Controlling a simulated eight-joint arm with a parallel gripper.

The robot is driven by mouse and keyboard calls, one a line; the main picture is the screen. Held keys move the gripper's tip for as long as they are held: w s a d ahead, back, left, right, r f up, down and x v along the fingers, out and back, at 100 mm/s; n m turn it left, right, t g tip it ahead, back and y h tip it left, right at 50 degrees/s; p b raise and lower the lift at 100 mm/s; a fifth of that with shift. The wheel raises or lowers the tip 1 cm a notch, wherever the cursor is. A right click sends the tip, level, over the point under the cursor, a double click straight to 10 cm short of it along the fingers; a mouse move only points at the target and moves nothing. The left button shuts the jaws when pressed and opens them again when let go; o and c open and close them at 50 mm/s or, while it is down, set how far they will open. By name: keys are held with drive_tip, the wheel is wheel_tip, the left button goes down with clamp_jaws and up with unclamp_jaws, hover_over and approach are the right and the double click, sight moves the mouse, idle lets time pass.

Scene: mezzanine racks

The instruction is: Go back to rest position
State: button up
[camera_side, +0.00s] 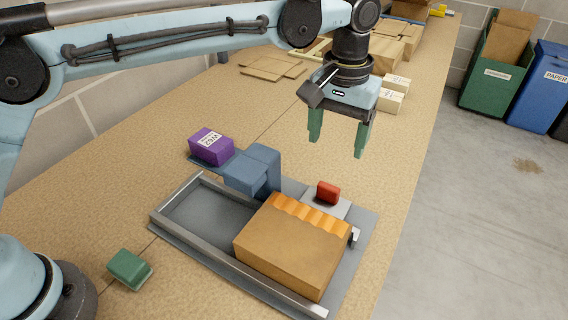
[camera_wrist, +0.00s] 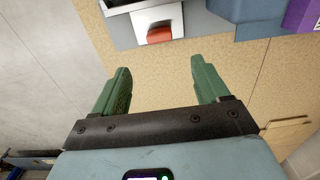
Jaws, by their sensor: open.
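My gripper (camera_side: 337,138) hangs above the bench, pointing down, with its two green fingers apart and nothing between them. In the wrist view my gripper (camera_wrist: 160,88) also shows open and empty over the bare bench top. It is behind and above a grey tray fixture (camera_side: 180,232) on the bench, clear of it. A brown box (camera_side: 285,252) with an orange wavy strip lies in the right part of the fixture. A red block (camera_side: 328,192) sits on a light grey pad behind the box and also shows in the wrist view (camera_wrist: 160,34).
A blue-grey block-shaped part (camera_side: 252,170) and a purple labelled box (camera_side: 211,146) stand at the fixture's back left. A green block (camera_side: 129,268) lies at front left. Small cartons (camera_side: 392,92) and flat cardboard (camera_side: 272,66) lie farther back. Green (camera_side: 492,82) and blue (camera_side: 542,88) bins stand on the floor.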

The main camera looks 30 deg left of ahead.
drive_tip(key=shift+a, duration=0.1)
drive_tip(key=s+a+r+t+h, duration=0.1)
drive_tip(key=s+a+r+t, duration=0.15)
drive_tip(key=a, duration=0.55)
drive_tip(key=s+a+r+t, duration=0.1)
drive_tip(key=s+a+r, duration=0.15)
drive_tip(key=a, duration=0.55)
drive_tip(key=s+a+f+t+y, duration=0.1)
drive_tip(key=s+a+f+t, duration=0.2)
drive_tip(key=s+a+f, duration=0.3)
drive_tip(key=s+a, duration=0.4)
drive_tip(key=a, duration=0.2)
drive_tip(key=shift+s+a+t, duration=0.15)
drive_tip(key=shift+s+t, duration=0.15)
drive_tip(key=shift+t, duration=0.05)
